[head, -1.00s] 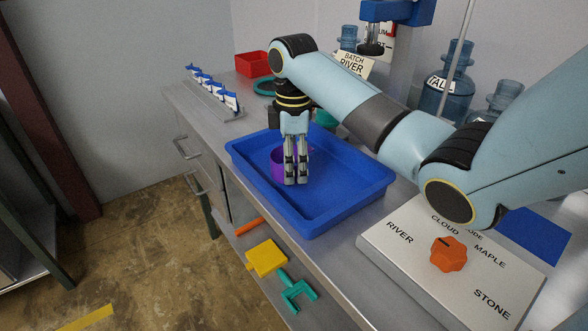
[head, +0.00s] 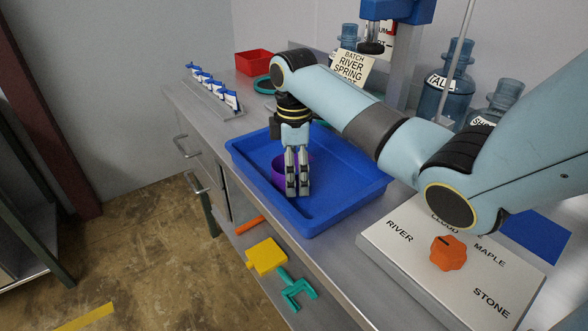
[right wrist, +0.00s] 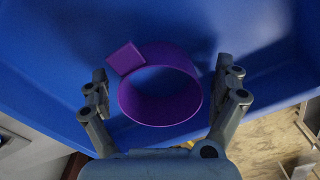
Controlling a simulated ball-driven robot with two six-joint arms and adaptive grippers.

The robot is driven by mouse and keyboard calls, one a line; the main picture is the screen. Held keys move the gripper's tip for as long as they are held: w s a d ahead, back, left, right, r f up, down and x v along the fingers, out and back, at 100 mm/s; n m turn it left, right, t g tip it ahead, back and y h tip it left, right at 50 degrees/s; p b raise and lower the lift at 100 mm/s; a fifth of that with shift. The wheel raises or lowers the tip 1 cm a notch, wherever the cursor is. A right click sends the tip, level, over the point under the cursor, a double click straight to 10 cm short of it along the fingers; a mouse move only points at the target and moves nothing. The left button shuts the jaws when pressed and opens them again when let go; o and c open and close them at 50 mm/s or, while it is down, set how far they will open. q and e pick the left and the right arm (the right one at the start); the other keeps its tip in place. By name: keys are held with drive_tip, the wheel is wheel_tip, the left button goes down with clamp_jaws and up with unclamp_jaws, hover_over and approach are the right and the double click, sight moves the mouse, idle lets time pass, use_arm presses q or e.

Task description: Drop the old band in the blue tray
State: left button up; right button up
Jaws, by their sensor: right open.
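The old band is a purple ring with a small square tab. In the head view the band (head: 278,172) shows within the blue tray (head: 345,205), partly hidden behind my right gripper (head: 297,192). The gripper points down over the tray. In the right wrist view the band (right wrist: 160,108) lies between the two spread fingers of the right gripper (right wrist: 163,75), with visible gaps on both sides. The blue tray (right wrist: 40,60) fills the background there. I cannot tell whether the band rests fully on the tray floor. My left gripper is not in view.
A selector panel with an orange knob (head: 448,253) stands right of the tray. A rack of blue-and-white clips (head: 214,90), a red bin (head: 254,63) and blue jugs (head: 449,85) are behind. Yellow (head: 266,256) and teal (head: 296,289) pieces lie below the front edge.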

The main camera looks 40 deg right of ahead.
wheel_tip(320, 180, up, 7)
drive_tip(key=shift+w+r, duration=0.1)
wheel_tip(320, 180, up, 5)
drive_tip(key=p, duration=0.2)
drive_tip(key=shift+p, duration=0.35)
